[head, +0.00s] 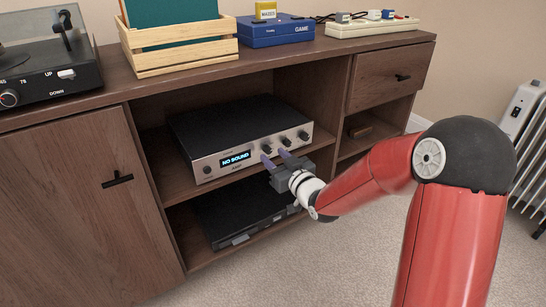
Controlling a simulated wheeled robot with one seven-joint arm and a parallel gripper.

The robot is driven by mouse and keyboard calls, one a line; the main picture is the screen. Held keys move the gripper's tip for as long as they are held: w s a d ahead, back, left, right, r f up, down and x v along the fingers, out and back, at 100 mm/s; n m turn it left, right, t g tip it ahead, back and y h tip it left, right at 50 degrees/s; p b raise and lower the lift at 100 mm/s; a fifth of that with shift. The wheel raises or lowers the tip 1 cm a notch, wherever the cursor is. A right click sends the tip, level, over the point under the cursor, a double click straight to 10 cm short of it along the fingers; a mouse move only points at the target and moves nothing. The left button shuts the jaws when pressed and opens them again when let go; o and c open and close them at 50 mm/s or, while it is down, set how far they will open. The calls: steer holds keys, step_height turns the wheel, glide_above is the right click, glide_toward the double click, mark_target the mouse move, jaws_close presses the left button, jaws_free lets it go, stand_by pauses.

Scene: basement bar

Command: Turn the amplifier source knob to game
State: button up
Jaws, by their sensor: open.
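The amplifier (240,137) sits on the upper open shelf of the wooden cabinet, its silver front facing out. Its lit display (235,159) reads "NO SOUND". A row of dark knobs is on the right part of the front, with the rightmost knob (303,136) and a middle knob (284,142) in clear view; which is the source knob is too small to read. My gripper (274,158) is open in front of the lower right of the panel, its two purplish fingers pointing at the left knob (267,149). Contact with that knob cannot be told.
A black device (235,209) lies on the shelf below. On the cabinet top stand a turntable (45,70), a wooden crate (180,57), a blue GAME console (275,32) and a power strip (371,26). A radiator (525,135) stands at right. The carpet in front is clear.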

steer(key=shift+x, duration=0.95)
jaws_close()
steer(key=shift+m, duration=0.4)
steer(key=m+p, duration=0.1)
steer(key=m, duration=0.4)
steer(key=shift+m+p, duration=0.3)
steer(key=shift+p, duration=0.05)
steer(key=m+p, duration=0.2)
steer(key=m, duration=0.3)
steer(key=shift+m, duration=0.4)
